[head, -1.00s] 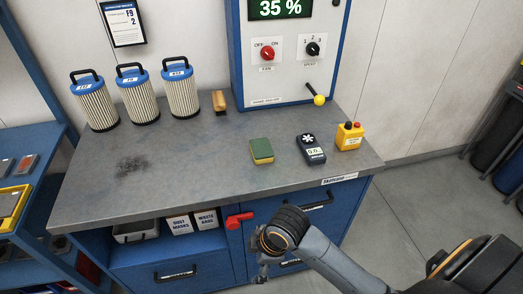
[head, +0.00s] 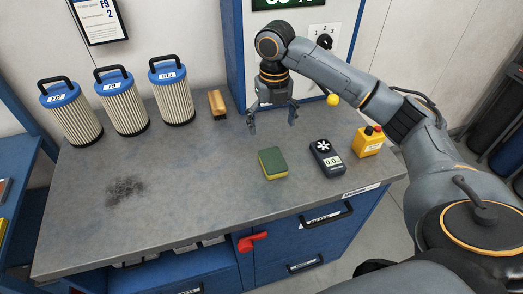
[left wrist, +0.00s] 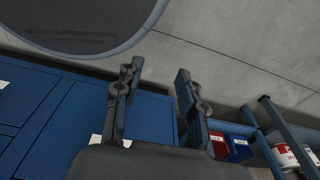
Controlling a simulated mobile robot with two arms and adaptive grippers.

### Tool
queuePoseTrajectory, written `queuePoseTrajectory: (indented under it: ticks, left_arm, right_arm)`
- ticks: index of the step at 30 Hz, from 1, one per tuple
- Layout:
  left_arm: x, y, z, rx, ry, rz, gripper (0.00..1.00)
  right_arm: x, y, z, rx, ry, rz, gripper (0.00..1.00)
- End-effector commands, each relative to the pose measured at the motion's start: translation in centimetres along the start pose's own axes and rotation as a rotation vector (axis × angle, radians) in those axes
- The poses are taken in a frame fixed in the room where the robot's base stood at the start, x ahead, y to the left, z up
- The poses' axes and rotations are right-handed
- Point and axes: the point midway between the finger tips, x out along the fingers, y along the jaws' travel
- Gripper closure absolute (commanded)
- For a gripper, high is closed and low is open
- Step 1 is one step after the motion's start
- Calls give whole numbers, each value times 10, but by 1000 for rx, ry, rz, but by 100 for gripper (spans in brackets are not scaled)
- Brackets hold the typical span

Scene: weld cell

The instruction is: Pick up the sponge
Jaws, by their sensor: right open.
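The sponge (head: 273,163), green on top with a yellow layer below, lies flat on the grey workbench (head: 190,200), toward its front right. My right gripper (head: 272,126) points down with its fingers spread, empty, above the bench behind the sponge and apart from it. My left gripper shows only in the left wrist view (left wrist: 158,95). Its two fingers are apart with nothing between them, with the floor and blue cabinet fronts beyond. The sponge is not in the left wrist view.
A black meter (head: 327,158) and a yellow button box (head: 368,141) stand right of the sponge. A wooden brush (head: 217,104) and several filter cartridges (head: 122,103) stand at the back left. A blue control cabinet (head: 235,50) rises behind. The front left bench is clear except a dark smudge (head: 125,190).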

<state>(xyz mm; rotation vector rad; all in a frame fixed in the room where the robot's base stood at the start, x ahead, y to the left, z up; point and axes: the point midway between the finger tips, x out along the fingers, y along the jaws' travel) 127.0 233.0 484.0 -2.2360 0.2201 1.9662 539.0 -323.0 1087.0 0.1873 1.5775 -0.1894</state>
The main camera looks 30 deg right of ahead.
Motion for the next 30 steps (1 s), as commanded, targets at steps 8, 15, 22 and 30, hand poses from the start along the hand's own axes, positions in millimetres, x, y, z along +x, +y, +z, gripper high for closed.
queuePoseTrajectory:
  ticks: [8, 15, 22, 30]
  left_arm:
    - [-14, 6, 40, 0, -60, 8, 60]
    - [-20, 10, 61, 0, -91, 12, 60]
    - [-29, 3, 15, 0, -24, 4, 60]
    - [-40, 4, 23, 1, -39, 6, 60]
  right_arm:
    - [46, -1, -1, -4, 5, -2, 12]
    - [79, 0, 0, -5, 1, 0, 12]
    - [98, -1, 2, -3, 4, -2, 12]
    - [132, -1, 5, -4, 0, -1, 12]
